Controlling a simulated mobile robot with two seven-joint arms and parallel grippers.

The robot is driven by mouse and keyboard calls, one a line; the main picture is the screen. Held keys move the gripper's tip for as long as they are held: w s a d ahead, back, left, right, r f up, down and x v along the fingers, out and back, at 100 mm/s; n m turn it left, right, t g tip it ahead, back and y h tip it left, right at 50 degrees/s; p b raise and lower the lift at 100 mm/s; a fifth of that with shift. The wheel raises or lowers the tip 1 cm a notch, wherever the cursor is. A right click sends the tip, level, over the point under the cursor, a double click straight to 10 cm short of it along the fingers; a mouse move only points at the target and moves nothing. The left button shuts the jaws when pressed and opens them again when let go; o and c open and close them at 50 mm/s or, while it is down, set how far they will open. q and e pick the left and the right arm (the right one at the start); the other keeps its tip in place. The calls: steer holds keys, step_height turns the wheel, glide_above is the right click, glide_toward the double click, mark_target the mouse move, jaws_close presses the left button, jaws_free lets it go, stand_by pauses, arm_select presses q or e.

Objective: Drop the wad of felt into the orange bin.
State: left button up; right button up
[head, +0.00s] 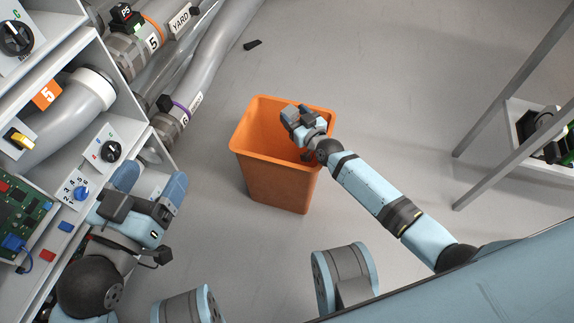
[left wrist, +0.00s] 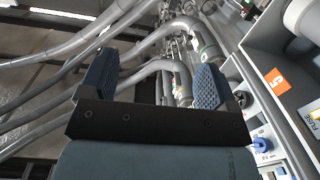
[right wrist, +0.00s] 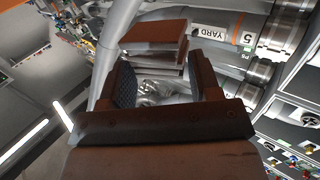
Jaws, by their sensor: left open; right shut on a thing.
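The orange bin (head: 275,185) stands on the floor in the middle of the head view, its open top facing up. My right gripper (head: 293,122) is over the bin's opening, near its far right rim. It is shut on a small grey wad of felt (head: 289,113). In the right wrist view the wad (right wrist: 154,32) looks blocky and layered, reddish in the light, at the fingertips. My left gripper (head: 151,178) is open and empty beside the panel at the left; its two blue fingers stand apart in the left wrist view (left wrist: 150,80).
A bench with control panels (head: 70,190), knobs and a green circuit board (head: 22,215) runs along the left. Large grey pipes (head: 205,70) lie behind it. A small dark piece (head: 252,44) lies on the floor. A metal-legged rack (head: 540,125) stands at the right.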

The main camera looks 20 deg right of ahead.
steer(key=o, duration=1)
steer(key=shift+r, duration=0.3)
arm_select(q)
step_height(320, 180, up, 10)
steer(key=s+n+t+p, duration=0.1)
steer(key=n+t+p, duration=0.1)
steer(key=p, duration=0.7)
steer(key=shift+s+f+n+t+p, duration=0.25)
steer(key=shift+s+n+t+p, duration=0.1)
steer(key=shift+t, duration=0.15)
arm_select(e)
steer(key=shift+r, duration=9.75)
